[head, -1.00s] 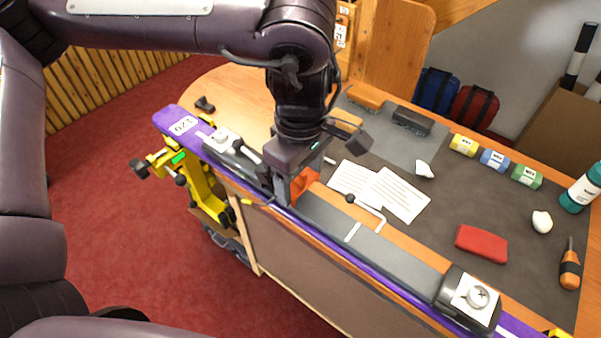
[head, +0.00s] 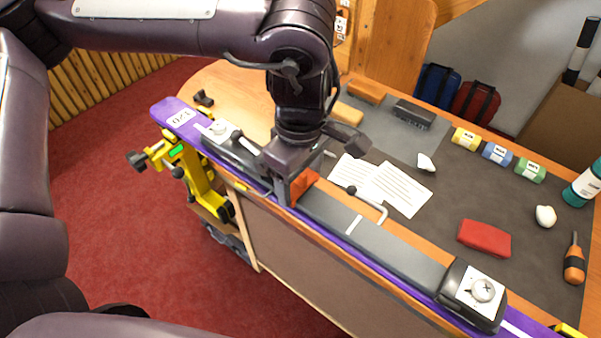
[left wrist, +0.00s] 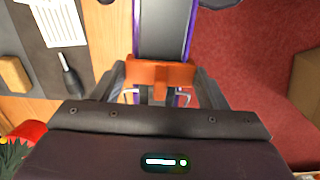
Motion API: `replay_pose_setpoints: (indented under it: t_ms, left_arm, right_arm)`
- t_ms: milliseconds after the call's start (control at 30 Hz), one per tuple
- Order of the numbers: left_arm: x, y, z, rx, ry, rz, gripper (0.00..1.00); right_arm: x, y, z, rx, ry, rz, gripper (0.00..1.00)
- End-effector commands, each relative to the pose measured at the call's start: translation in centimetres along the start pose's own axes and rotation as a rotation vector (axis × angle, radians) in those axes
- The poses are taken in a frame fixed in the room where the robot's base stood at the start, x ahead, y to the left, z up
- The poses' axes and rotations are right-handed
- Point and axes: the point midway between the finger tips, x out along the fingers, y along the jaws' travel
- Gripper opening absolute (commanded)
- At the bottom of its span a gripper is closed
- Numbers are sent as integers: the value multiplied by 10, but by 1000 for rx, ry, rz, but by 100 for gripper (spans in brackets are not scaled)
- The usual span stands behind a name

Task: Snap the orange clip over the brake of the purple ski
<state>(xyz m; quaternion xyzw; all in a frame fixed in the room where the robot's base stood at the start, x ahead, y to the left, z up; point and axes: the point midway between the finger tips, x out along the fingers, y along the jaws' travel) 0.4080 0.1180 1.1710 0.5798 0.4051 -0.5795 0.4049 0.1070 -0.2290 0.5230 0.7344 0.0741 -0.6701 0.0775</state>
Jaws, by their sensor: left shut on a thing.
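The purple ski (head: 364,253) lies clamped along the front edge of the bench, with a grey plate and bindings on top. My left gripper (head: 287,196) points down at the ski beside the rear binding (head: 222,134). It is shut on the orange clip (head: 306,181), mostly hidden behind the fingers in the head view. In the left wrist view the orange clip (left wrist: 160,74) spans across the ski (left wrist: 188,40) between the fingers. Metal brake arms (left wrist: 130,94) show just under the clip. Whether the clip is seated on them I cannot tell. My right gripper is not in view.
A yellow vise (head: 199,182) holds the ski at left. The front binding (head: 472,294) stands at right.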

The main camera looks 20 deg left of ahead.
Motion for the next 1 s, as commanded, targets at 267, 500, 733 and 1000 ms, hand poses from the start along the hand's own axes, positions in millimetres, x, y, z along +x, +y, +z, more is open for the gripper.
replay_pose_setpoints:
  t_ms: [267, 500, 733, 1000]
  left_arm:
    - [8, 0, 0, 0, 0, 0, 41]
    - [14, 0, 0, 0, 0, 0, 41]
    - [14, 0, 0, 0, 1, 1, 41]
    - [14, 0, 0, 0, 0, 0, 88]
  right_arm:
    - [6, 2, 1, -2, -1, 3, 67]
    - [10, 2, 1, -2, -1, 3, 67]
    - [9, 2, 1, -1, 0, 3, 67]
    - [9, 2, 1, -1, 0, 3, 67]
